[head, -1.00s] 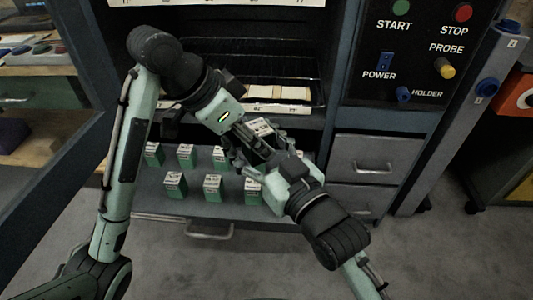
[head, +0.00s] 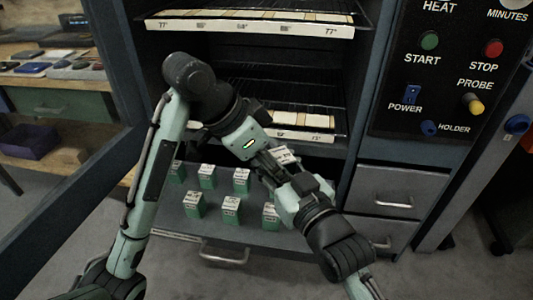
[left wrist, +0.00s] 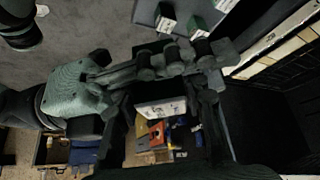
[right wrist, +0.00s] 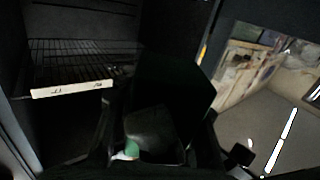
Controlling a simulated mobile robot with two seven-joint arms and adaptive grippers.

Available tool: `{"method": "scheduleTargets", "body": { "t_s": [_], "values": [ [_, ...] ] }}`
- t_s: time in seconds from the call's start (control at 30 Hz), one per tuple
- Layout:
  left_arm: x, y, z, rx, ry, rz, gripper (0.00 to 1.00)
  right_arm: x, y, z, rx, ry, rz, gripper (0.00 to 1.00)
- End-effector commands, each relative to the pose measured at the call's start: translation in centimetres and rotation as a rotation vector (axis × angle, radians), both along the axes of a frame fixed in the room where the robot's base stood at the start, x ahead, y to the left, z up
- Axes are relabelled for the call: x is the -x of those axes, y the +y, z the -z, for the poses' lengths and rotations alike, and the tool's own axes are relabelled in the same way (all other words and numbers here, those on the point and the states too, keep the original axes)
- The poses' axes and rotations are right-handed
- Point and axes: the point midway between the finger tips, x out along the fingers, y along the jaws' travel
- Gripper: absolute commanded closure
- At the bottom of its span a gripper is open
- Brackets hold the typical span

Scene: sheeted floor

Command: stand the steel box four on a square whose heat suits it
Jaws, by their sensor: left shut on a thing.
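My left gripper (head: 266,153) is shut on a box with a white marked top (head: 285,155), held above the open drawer. A white face of a box (left wrist: 160,107) shows between the fingers in the left wrist view. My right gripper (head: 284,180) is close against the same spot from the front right. In the right wrist view a dark block shape (right wrist: 165,90) fills the space between its fingers; whether they grip it is unclear. I cannot read the held box's marking. Shelf squares with heat labels show on the upper shelf strip (head: 250,27) and the lower shelf strip (head: 300,134).
Several green boxes with white tops, such as one at the front (head: 230,210), stand in the open drawer (head: 185,228) below. The control panel (head: 447,70) is at the right. An open door (head: 75,175) stands at the left. The lower wire shelf (head: 270,95) has free room at the back.

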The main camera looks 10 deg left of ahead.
Motion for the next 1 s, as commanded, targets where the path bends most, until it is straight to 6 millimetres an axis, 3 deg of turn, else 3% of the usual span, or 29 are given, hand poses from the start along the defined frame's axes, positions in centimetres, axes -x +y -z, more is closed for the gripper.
{"method": "scheduleTargets", "body": {
  "t_s": [0.13,0.33,0.37,0.53,0.87,1.0],
  "values": [
    [-0.1,-0.4,-0.2,0.011,-0.008,0.006,1.00,0.5,0.7,-0.2,-0.010,0.001,-0.016,1.00],
    [-0.1,-0.5,-0.2,0.011,-0.008,0.008,1.00,0.5,0.7,-0.3,-0.013,0.001,-0.017,1.00],
    [-0.1,-0.5,-0.2,0.011,-0.008,0.008,0.60,0.5,0.7,-0.4,-0.014,-0.002,-0.016,1.00],
    [-0.1,-0.5,-0.3,0.012,-0.009,0.009,0.39,0.5,0.8,-0.3,-0.013,0.001,-0.017,1.00],
    [-0.1,-0.4,-0.6,0.012,-0.015,0.007,0.37,0.5,0.8,0.2,-0.008,0.011,-0.017,1.00],
    [0.1,0.4,-2.0,0.010,-0.022,0.008,0.37,0.5,0.7,0.4,-0.004,0.016,-0.016,1.00]
  ]
}}
